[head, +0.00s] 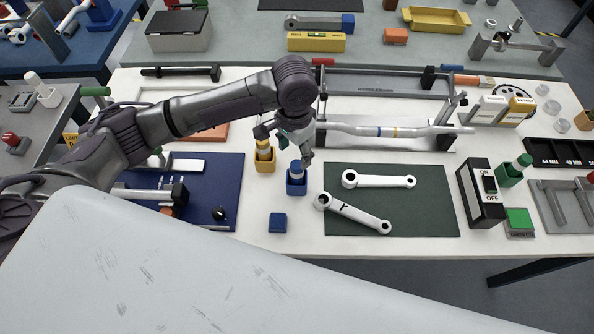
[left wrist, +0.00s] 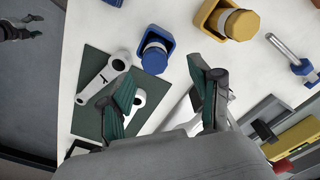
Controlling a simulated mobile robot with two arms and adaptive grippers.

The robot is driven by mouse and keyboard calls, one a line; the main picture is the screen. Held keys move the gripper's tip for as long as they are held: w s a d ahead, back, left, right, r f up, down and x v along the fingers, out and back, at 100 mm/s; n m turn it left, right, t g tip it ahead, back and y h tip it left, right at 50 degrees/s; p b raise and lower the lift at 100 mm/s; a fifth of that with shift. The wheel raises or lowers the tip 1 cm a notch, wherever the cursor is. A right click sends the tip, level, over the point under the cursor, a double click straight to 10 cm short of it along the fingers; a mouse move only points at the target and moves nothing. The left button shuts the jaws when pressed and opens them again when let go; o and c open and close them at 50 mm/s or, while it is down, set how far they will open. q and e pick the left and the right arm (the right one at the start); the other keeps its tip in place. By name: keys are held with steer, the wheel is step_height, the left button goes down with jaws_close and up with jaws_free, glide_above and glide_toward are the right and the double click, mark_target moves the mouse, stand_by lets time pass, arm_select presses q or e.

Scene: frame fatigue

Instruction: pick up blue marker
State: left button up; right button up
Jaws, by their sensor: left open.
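The blue marker (head: 297,168) stands upright, cap up, in a small blue holder (head: 296,188) on the white bench. In the left wrist view the marker's blue cap (left wrist: 154,60) shows within its holder (left wrist: 148,37). My left gripper (head: 287,146) is just above and beside the marker in the head view. In the left wrist view its two green-padded fingers (left wrist: 167,92) are spread with nothing between them, and the marker lies beyond the tips. A dark gripper-like shape (left wrist: 18,30), likely my right gripper, shows at the wrist view's top left; its jaws are unclear.
A yellow marker (head: 264,151) in a yellow holder (head: 265,166) stands close left of the blue one. A blue block (head: 278,223) lies in front. A bent metal tube (head: 400,132) runs behind.

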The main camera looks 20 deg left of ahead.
mark_target(297, 164)
arm_select(q)
steer(key=shift+w+f, duration=0.1)
steer(key=shift+f, duration=1.05)
steer(key=shift+d+f+p, duration=0.1)
steer(key=shift+f+p, duration=0.25)
steer(key=shift+p, duration=0.05)
steer(key=f, duration=0.2)
steer(key=f+p, duration=0.1)
steer(key=f, duration=0.1)
steer(key=shift+s+d+f, duration=0.1)
steer(key=shift+s+d, duration=0.1)
steer(key=shift+s, duration=0.05)
jaws_close()
arm_select(e)
steer(key=shift+w+a+r, duration=0.1)
steer(key=shift+w+r, duration=0.55)
steer(key=shift+r, duration=0.35)
